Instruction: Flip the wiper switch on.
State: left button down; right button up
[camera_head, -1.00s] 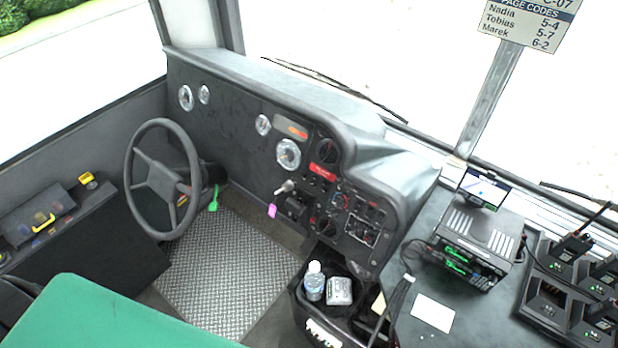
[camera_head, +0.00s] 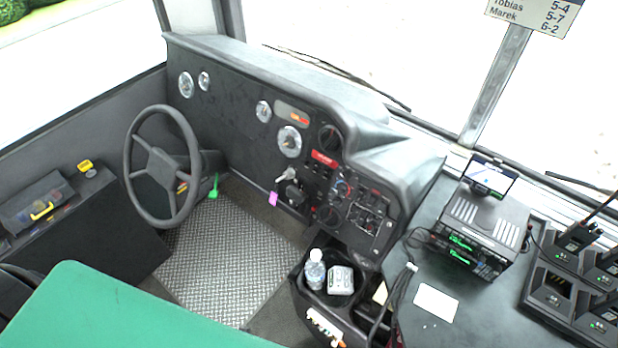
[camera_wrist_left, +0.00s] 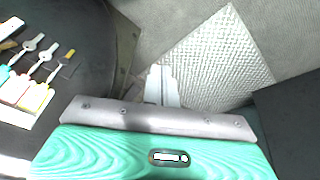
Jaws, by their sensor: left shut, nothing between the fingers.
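The switch panel (camera_head: 368,212) is on the right part of the black dashboard (camera_head: 232,112) in the head view. It carries several small switches and knobs. Their labels are too small to read, so I cannot tell which is the wiper switch or how it is set. My left gripper (camera_wrist_left: 160,80) shows in the left wrist view, with its pale fingers shut and empty. Below it in that view are the ribbed floor plate (camera_wrist_left: 218,62) and dark surfaces; the switch panel is not in that view. Neither gripper shows in the head view.
The steering wheel (camera_head: 162,168) stands left of the panel. A console bin (camera_head: 300,297) holds a bottle (camera_head: 314,270). A radio unit (camera_head: 482,232) sits on the right counter. A green surface (camera_head: 110,315) fills the lower left. Space before the panel looks clear.

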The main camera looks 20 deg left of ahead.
aim_at(314, 173)
pick_arm(q)
jog(key=w+r+n+t+h+b, duration=0.15)
jog(key=w+r+n, duration=0.25)
jog(key=w+r, duration=0.75)
jog(key=w+r+n+t+b, duration=0.25)
jog(key=w+r, duration=0.65)
jog(key=w, duration=0.6)
jog(key=w+d+r+n+t+h+b, duration=0.1)
jog(key=w+r+n+t, duration=0.1)
jog(key=r, duration=1)
jog(key=w+d+r+n+t+h+b, duration=0.1)
jog(key=w+r+n+t+b, duration=0.1)
jog(key=r, duration=1)
jog(key=shift+w+r+n+h, duration=0.2)
jog(key=shift+w+n+h, duration=0.15)
jog(key=shift+w+n, duration=0.3)
jog(key=shift+w, duration=0.15)
jog(key=p+x, duration=0.1)
jog(key=x, duration=1.3)
jog(key=shift+r, duration=0.1)
